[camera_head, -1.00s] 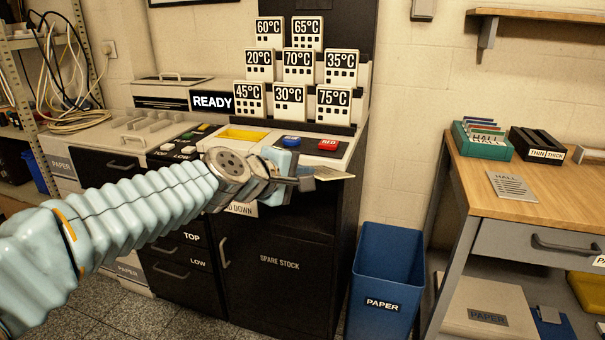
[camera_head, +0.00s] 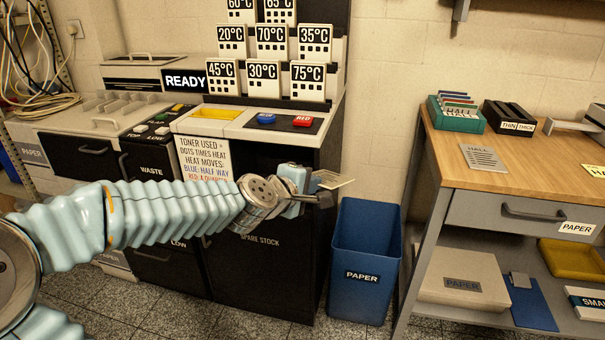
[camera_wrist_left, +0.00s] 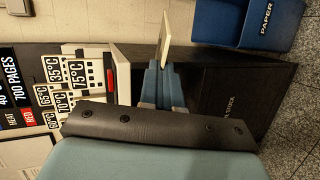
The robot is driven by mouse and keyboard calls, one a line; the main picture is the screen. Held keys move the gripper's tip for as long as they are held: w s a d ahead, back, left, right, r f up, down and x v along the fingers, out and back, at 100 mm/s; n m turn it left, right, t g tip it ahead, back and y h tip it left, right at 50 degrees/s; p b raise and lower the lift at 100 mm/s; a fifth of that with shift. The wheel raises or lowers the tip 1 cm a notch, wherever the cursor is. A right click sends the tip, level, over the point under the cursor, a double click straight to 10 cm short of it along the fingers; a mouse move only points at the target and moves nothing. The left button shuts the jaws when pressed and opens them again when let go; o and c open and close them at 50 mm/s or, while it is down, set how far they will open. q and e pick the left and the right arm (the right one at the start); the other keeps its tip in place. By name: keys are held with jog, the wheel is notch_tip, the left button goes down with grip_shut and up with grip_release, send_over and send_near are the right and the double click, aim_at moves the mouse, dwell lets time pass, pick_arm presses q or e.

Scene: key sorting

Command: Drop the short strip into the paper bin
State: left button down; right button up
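A short cream strip (camera_head: 333,180) is in the fingers of my left gripper (camera_head: 318,194), which comes in from the left in the head view. The strip also shows in the left wrist view (camera_wrist_left: 164,42), sticking out past the shut blue-grey fingers (camera_wrist_left: 162,84). The blue paper bin (camera_head: 362,262), labelled PAPER, stands on the floor to the right of and below the gripper. The strip is above the bin's height and to the left of its opening. The bin also shows at the top of the left wrist view (camera_wrist_left: 262,22). My right gripper is in neither view.
The black cabinet (camera_head: 265,270) with red and blue buttons on top stands behind my left arm. A wooden-topped desk (camera_head: 535,165) is right of the bin, holding a teal card holder (camera_head: 457,115) and a HALL card (camera_head: 483,158). Floor shows in front of the cabinet.

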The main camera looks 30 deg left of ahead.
pick_arm(q)
jog(key=w+d+f, duration=0.3)
jog(key=d+f, duration=0.1)
jog(key=f, duration=0.4)
jog(key=w+d+f, duration=0.4)
jog(key=f, duration=0.5)
jog(key=shift+w+n+y, duration=0.3)
jog(key=shift+y, duration=0.1)
jog(key=shift+d+r, duration=0.1)
jog(key=shift+r, duration=0.05)
